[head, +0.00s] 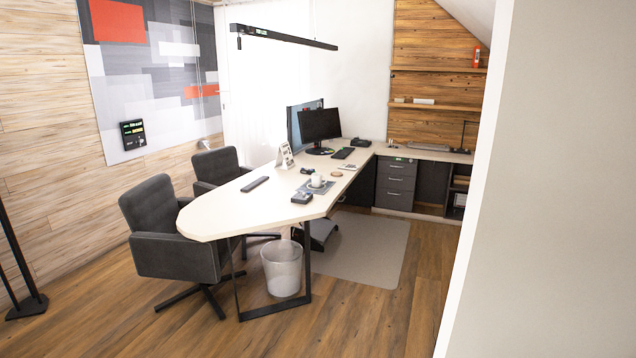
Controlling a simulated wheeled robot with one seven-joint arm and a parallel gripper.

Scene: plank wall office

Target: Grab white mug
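A small white mug (316,180) stands upright on the long pale desk (215,212), on or at a grey mat (318,188) near the desk's right-hand edge. It is small in the head view, and its handle is hard to make out. The mug is well away from me across the room. My gripper and arm do not show in the head view.
A black object (302,197) lies near the mug, and monitors (320,125) stand behind it. Two dark chairs (160,215) line the desk's left side. A waste bin (282,268) stands under its front. A pale wall (565,180) fills the right; wooden floor lies open in front.

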